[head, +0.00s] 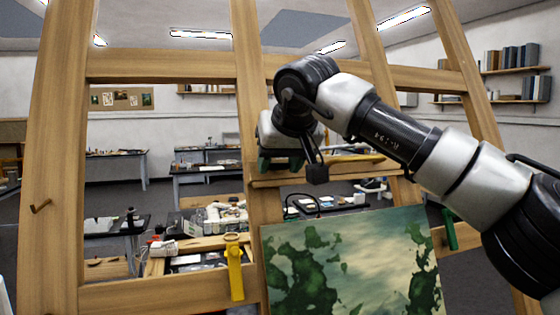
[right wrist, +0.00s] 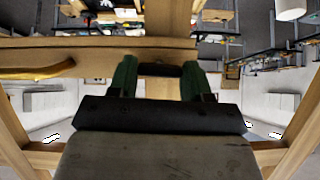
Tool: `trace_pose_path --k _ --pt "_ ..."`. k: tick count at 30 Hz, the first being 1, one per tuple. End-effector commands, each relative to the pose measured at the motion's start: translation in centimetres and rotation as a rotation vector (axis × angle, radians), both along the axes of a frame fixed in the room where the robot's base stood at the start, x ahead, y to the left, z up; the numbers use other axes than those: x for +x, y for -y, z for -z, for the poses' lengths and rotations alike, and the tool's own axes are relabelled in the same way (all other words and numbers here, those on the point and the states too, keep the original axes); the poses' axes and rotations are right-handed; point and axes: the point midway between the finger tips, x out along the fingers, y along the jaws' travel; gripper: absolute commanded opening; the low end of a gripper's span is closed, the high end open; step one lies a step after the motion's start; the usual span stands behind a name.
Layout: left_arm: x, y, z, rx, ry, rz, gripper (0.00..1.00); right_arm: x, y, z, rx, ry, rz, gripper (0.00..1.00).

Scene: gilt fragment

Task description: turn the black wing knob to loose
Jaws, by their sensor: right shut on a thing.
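The black wing knob (right wrist: 160,69) shows in the right wrist view as a small dark piece between the two green fingers of my right gripper (right wrist: 158,76). It sits at the wooden easel's crossbar. My right gripper is shut on it. In the head view, my right gripper (head: 281,163) is at the easel's central upright, above the painting, and it hides the knob. I cannot tell the knob's turn angle. My left gripper is in neither view.
The wooden easel frame (head: 52,150) fills the foreground. A green-and-cream painting (head: 350,262) leans below my right gripper. A yellow clamp (head: 235,266) and a green clamp (head: 449,229) are on the easel. Worktables stand behind.

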Motion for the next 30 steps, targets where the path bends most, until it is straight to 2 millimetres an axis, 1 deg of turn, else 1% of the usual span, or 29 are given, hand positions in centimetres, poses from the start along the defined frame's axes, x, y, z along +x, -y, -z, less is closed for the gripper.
trace_pose_path --k 7,21,22,26,30 --pt "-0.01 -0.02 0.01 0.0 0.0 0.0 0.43 -0.02 -0.04 0.07 -0.055 0.016 -0.024 0.25" --pt "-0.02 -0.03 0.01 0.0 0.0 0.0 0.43 -0.02 -0.04 0.07 -0.064 0.019 -0.03 0.25" --pt "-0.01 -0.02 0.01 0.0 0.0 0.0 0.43 -0.02 -0.05 0.07 -0.064 0.019 -0.03 0.53" --pt "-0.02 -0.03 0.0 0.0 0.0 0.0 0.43 -0.01 -0.05 0.06 -0.063 0.019 -0.03 0.73" --pt "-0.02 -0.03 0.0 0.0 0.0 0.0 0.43 -0.02 -0.05 0.04 -0.062 0.019 -0.029 0.74"
